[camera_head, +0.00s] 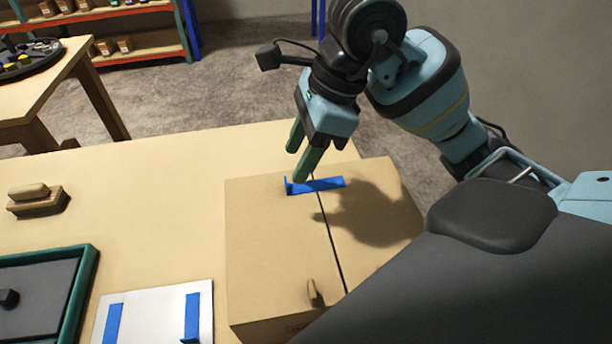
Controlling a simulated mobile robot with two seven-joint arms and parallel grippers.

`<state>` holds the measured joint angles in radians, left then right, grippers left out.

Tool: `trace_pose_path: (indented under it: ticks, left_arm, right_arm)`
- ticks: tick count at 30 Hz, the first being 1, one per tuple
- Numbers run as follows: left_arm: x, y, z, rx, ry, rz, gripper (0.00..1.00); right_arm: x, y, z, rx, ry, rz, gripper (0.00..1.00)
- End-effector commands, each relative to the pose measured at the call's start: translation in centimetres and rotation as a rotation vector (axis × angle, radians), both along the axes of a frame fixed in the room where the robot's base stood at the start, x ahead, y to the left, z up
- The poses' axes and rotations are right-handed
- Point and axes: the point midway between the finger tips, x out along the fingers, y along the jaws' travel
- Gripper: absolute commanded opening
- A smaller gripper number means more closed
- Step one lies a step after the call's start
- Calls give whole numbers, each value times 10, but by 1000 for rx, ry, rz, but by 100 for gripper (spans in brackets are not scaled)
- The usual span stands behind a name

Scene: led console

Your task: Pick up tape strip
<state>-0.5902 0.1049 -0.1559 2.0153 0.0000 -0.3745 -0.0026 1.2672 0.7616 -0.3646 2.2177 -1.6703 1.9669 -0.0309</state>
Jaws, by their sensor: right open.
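A blue tape strip (318,185) lies across the seam on top of a cardboard box (265,235), near its far edge; its left end stands up a little. My right gripper (299,166) is open, with green fingers pointing down just above the strip's left end. Nothing shows between the fingers, and I cannot tell whether a fingertip touches the strip. Two more blue strips, a left one (113,323) and a right one (191,316), lie on a white sheet (152,310) left of the box. My left gripper is out of view.
The wooden table (160,200) is bare behind the sheet. A green-rimmed tray (76,290) and a wooden block-like eraser (37,200) are at the left. A small tan piece (312,290) sits on the box near its front.

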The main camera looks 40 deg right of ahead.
Motion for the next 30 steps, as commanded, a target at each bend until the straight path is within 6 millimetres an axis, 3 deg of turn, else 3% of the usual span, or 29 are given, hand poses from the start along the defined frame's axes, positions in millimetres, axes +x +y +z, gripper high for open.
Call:
trace_pose_path:
  ticks: [4,13,23,30]
  left_arm:
    - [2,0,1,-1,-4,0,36]
    - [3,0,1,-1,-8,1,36]
    - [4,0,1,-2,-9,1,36]
    - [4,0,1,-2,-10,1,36]
  right_arm:
    - [1,2,-6,1,1,2,48]
    - [8,13,-43,2,2,0,48]
    - [10,15,-48,0,-2,-1,48]
    - [10,15,-48,0,-2,-1,17]
